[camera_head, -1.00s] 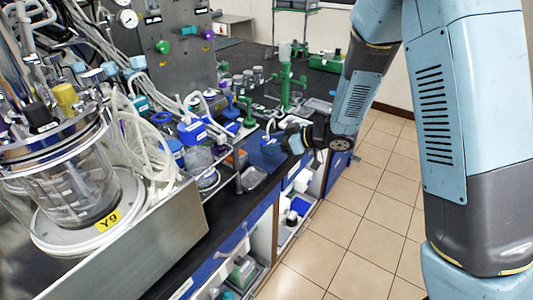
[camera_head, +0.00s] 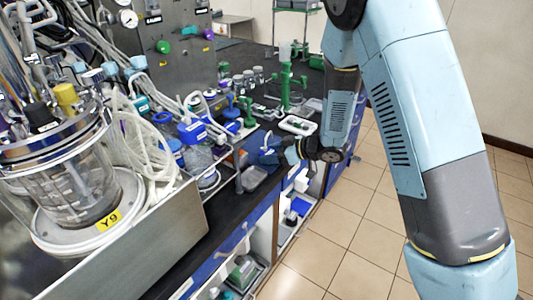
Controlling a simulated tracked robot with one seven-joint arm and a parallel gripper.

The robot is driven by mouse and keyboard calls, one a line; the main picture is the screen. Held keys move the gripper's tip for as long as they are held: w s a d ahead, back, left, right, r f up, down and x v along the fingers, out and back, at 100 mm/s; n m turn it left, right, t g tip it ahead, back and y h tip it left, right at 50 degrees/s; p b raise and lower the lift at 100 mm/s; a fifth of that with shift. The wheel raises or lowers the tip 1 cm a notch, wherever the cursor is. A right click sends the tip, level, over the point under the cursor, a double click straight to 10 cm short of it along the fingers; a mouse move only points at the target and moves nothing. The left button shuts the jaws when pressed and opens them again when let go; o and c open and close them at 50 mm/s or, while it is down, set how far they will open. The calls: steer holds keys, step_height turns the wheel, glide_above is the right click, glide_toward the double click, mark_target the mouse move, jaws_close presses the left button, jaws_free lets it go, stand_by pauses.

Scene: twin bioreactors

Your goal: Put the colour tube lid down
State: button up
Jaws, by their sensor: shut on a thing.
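My gripper (camera_head: 272,154) is at the bench's front edge, by a blue box (camera_head: 258,143). It is shut, with the colour tube lid between its fingers. The lid is too small and covered by the fingers to make out its colour or tilt. I cannot tell whether it touches anything below.
A white tray (camera_head: 298,125) with small items lies behind my gripper. A green stand (camera_head: 286,85) and several small bottles stand farther back. A grey tray (camera_head: 253,178) sits in front. A glass vessel (camera_head: 66,180) fills the left. Tiled floor (camera_head: 325,240) is clear at right.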

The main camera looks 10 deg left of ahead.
steer(key=shift+f, duration=0.1)
steer(key=o, duration=1)
steer(key=shift+o, duration=0.2)
steer(key=shift+d+r, duration=0.3)
steer(key=shift+d, duration=0.05)
steer(key=v, duration=1.1)
steer(key=shift+d+r, duration=0.1)
steer(key=shift+d, duration=0.05)
